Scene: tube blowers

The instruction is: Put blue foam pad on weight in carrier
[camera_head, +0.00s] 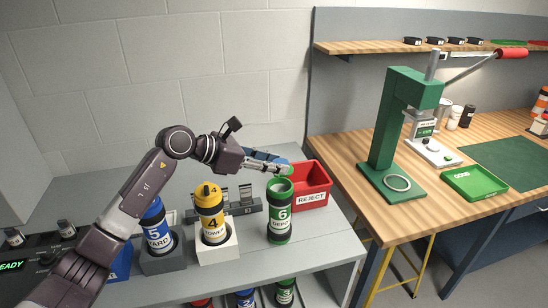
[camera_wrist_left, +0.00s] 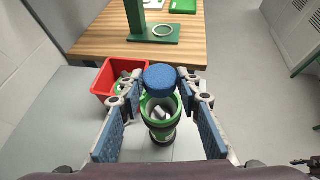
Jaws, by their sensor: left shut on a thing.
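My left gripper (camera_wrist_left: 160,84) is shut on a round blue foam pad (camera_wrist_left: 161,77), held between its fingertips in the left wrist view. The pad is above the open mouth of the green and black carrier (camera_wrist_left: 160,125), labelled "6 DEPOT" in the head view (camera_head: 280,215). The carrier stands upright on the grey bench. A silvery weight (camera_wrist_left: 160,111) shows inside it, partly hidden by the pad. In the head view my left gripper (camera_head: 285,168) reaches in from the left, just above the carrier, and the pad is hard to make out.
A red REJECT bin (camera_head: 312,198) stands close behind the carrier. A yellow carrier "4" (camera_head: 211,215) and a blue carrier "5" (camera_head: 157,232) stand in holders to the left. A wooden table with a green press (camera_head: 387,130) is at the right.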

